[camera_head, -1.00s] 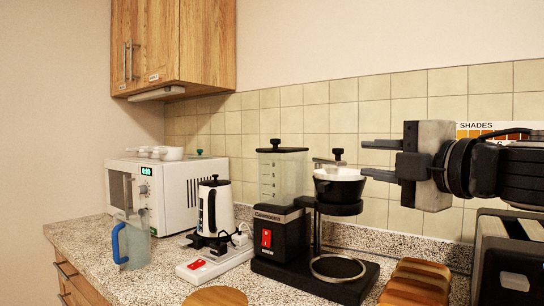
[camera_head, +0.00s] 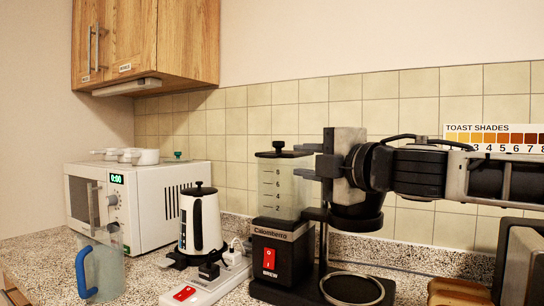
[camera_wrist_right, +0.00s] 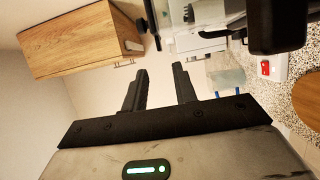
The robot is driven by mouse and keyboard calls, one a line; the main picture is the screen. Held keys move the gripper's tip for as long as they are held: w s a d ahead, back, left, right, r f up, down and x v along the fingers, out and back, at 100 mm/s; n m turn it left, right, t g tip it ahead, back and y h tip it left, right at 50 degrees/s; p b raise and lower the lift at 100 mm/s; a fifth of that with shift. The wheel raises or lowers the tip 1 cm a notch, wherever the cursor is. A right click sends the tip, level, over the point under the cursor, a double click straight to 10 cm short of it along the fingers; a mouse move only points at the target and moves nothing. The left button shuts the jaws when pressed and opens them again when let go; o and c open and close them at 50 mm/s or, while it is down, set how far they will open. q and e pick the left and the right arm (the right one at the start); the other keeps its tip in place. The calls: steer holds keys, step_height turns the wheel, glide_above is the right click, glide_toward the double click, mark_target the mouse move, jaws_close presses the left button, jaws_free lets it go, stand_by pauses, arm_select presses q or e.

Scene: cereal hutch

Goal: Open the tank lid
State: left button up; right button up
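The clear water tank (camera_head: 280,190) of the black coffee maker (camera_head: 280,262) stands upright with number marks on its wall. Its black lid (camera_head: 280,153), with a knob on top, lies flat and shut on it. My right gripper (camera_head: 300,160) comes in from the right, just beside the tank's upper right edge. Its two fingers point left and are apart with nothing seen between them. In the right wrist view the fingers (camera_wrist_right: 160,82) are also spread and empty, and the lid (camera_wrist_right: 153,25) appears beyond them at the top. My left gripper is not in view.
A white kettle (camera_head: 200,222) and a power strip (camera_head: 205,285) are left of the coffee maker. A microwave (camera_head: 140,200) and a blue-handled pitcher (camera_head: 102,270) stand farther left. A toaster (camera_head: 525,265) is at right. A wall cabinet (camera_head: 150,40) hangs upper left.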

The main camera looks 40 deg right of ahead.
mark_target(273, 157)
steer(key=w+p, duration=0.1)
steer(key=w, duration=0.2)
steer(key=w+p, duration=0.1)
steer(key=w, duration=0.2)
steer(key=w+d+p, duration=0.1)
steer(key=w, duration=0.1)
steer(key=shift+w+r, duration=0.1)
steer(key=shift+w, duration=0.7)
jaws_close()
